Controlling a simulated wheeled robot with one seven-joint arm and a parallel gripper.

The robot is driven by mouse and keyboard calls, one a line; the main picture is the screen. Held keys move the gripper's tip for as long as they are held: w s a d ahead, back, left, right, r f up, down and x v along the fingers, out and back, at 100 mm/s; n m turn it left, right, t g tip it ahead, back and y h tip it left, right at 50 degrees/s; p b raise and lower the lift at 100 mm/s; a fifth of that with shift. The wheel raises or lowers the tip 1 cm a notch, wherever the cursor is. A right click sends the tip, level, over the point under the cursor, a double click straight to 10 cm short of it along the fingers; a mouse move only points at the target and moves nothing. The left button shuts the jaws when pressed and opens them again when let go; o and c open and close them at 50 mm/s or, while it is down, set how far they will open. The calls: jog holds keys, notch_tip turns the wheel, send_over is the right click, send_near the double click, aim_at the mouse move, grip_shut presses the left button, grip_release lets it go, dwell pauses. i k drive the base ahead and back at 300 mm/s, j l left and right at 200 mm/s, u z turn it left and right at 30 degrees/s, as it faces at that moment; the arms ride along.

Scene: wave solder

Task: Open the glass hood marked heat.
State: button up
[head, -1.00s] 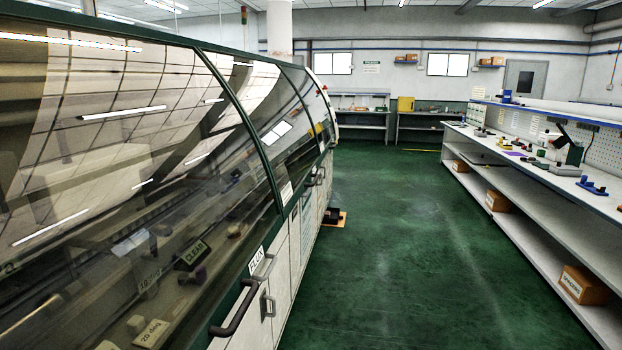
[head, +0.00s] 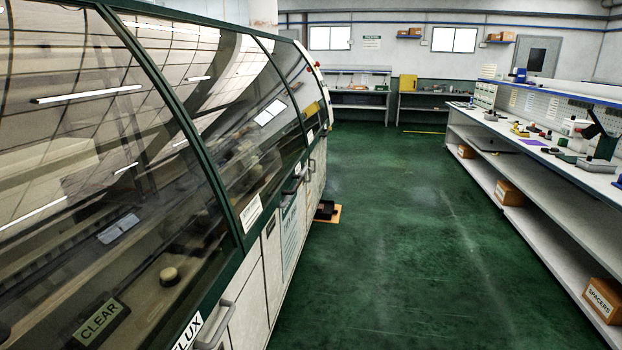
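A long machine with curved glass hoods in dark green frames fills the left side of the head view. The nearest glass hood (head: 120,170) is down, with a white label reading FLUX (head: 187,332) near its lower edge. Beyond it, the second glass hood (head: 235,110) is also down. A white label (head: 251,213) sits at its lower left corner; its lettering is too small to read, so I cannot confirm the heat mark. A dark handle (head: 292,184) is at its lower edge. A third hood (head: 299,85) follows at the far end. My gripper is not in view.
The green floor aisle (head: 400,230) to the right of the machine is clear. A dark object on an orange-brown board (head: 327,213) lies by the machine's base. A long workbench (head: 545,175) with shelves and boxes runs along the right. Benches stand at the back wall.

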aim_at(236, 67)
jog(key=i+l, duration=0.15)
jog(key=i, duration=0.8)
jog(key=i+l, duration=0.15)
jog(key=i, duration=0.75)
jog(key=i+l+z, duration=0.1)
jog(key=i, duration=0.85)
